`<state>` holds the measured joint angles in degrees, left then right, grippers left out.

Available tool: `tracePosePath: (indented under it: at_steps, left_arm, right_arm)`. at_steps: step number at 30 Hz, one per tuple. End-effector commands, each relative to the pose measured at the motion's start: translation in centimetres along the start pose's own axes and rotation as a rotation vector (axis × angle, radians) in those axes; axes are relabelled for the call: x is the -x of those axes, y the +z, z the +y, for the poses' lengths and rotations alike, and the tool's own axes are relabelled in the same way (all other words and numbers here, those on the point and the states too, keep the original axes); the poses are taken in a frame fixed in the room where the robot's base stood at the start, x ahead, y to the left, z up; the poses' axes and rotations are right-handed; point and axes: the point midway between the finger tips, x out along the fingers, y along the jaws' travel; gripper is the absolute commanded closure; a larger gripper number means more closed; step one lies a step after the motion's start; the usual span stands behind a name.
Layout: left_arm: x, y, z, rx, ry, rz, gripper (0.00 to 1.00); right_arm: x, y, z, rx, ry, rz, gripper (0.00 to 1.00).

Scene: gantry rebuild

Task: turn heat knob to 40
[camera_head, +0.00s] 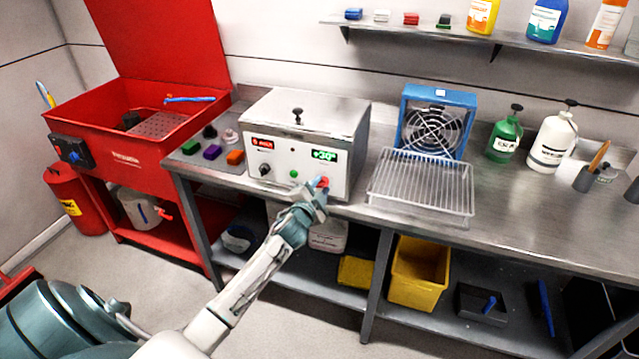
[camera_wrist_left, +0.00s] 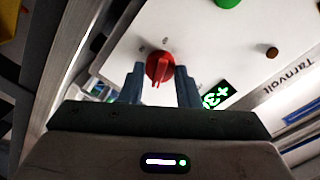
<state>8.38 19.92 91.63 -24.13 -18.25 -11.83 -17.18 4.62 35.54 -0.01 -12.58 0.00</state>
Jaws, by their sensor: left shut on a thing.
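The heat knob is a red knob (camera_wrist_left: 160,67) on the front panel of a silver heated bath (camera_head: 338,182). My left gripper (camera_head: 320,186) is at the lower right of that panel, with its fingers on either side of the knob and shut on it. In the left wrist view, my left gripper (camera_wrist_left: 160,85) has a finger at each side of the knob. A green display (camera_head: 324,156) above the knob reads about +39 in the head view, but the digits are blurred. A black knob (camera_head: 265,169) sits at the panel's left. My right gripper is not in view.
A wire rack (camera_head: 420,185) and a blue fan (camera_head: 436,120) stand right of the bath. The steel bench (camera_head: 520,215) has free room at the right.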

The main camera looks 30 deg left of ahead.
Motion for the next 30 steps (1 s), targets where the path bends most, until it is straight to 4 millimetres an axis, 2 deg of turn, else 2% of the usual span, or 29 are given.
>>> tracePosePath:
  at_steps: [3,18,30]
  left_arm:
    - [0.0,-0.2,-0.1,-0.107,0.000,-0.008,0.93]
    - [0.0,-0.2,0.1,-0.575,-0.006,-0.036,0.94]
    - [0.0,0.0,0.3,-0.843,-0.009,-0.053,0.94]
  right_arm:
    - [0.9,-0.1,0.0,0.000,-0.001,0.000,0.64]
    - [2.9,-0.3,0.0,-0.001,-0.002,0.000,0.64]
    - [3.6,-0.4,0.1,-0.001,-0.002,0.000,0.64]
